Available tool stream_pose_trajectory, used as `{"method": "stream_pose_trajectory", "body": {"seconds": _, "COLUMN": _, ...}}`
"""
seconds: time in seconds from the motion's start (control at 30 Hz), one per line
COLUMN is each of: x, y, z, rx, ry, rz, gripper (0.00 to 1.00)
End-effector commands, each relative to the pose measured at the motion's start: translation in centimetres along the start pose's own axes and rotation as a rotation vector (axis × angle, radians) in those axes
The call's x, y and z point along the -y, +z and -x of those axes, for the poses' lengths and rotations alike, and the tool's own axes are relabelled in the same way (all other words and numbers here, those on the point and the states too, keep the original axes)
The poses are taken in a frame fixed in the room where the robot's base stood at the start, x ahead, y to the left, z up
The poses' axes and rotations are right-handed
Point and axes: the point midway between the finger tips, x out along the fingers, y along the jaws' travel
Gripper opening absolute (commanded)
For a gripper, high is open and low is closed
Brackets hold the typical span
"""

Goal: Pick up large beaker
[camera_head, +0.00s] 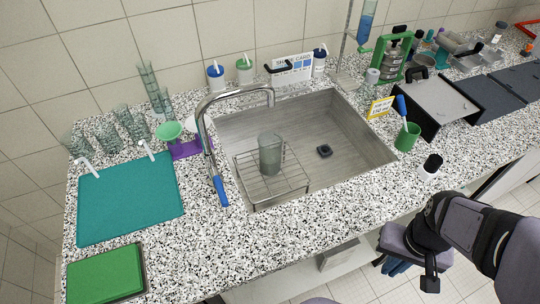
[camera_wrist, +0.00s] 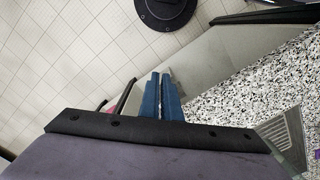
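A large clear glass beaker (camera_head: 270,154) stands upright on a wire rack (camera_head: 290,186) inside the left part of the sink. It appears empty, and nothing touches it but the rack. My gripper (camera_head: 396,268) is at the lower right, out in front of the counter's edge and well away from the beaker. In the wrist view its two blue fingers (camera_wrist: 160,92) lie close together with nothing between them. The beaker is not visible in the wrist view.
A chrome faucet (camera_head: 207,125) arches over the sink (camera_head: 350,136) just left of the beaker. Several glass vessels (camera_head: 127,123) stand behind a teal mat (camera_head: 131,199) at left.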

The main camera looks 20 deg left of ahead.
Motion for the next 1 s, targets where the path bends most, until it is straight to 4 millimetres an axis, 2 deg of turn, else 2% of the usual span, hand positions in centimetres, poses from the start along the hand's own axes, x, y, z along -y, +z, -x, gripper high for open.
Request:
{"method": "stream_pose_trajectory", "body": {"seconds": 0.03, "x": 0.0, "y": 0.0, "z": 0.0, "rx": 0.0, "ry": 0.0, "rz": 0.0, "gripper": 0.17}}
{"method": "stream_pose_trajectory", "body": {"seconds": 0.27, "x": 0.0, "y": 0.0, "z": 0.0, "rx": 0.0, "ry": 0.0, "rz": 0.0, "gripper": 0.72}}
{"method": "stream_pose_trajectory", "body": {"seconds": 0.57, "x": 0.0, "y": -0.1, "z": 0.0, "rx": -0.002, "ry": 0.0, "rz": 0.001, "gripper": 0.73}}
{"method": "stream_pose_trajectory", "body": {"seconds": 0.67, "x": 0.5, "y": -0.8, "z": -0.2, "rx": -0.022, "ry": -0.005, "rz": 0.01, "gripper": 0.73}}
{"method": "stream_pose_trajectory", "body": {"seconds": 0.77, "x": 1.8, "y": -2.9, "z": -0.6, "rx": -0.083, "ry": -0.02, "rz": 0.031, "gripper": 0.73}}
{"method": "stream_pose_trajectory", "body": {"seconds": 0.87, "x": 4.3, "y": -6.6, "z": -1.0, "rx": -0.189, "ry": -0.05, "rz": 0.065, "gripper": 0.73}}
{"method": "stream_pose_trajectory", "body": {"seconds": 0.97, "x": 8.4, "y": -11.2, "z": -1.0, "rx": -0.338, "ry": -0.098, "rz": 0.106, "gripper": 0.73}}
{"method": "stream_pose_trajectory", "body": {"seconds": 1.0, "x": 10.4, "y": -13.2, "z": -0.9, "rx": -0.405, "ry": -0.122, "rz": 0.124, "gripper": 0.73}}
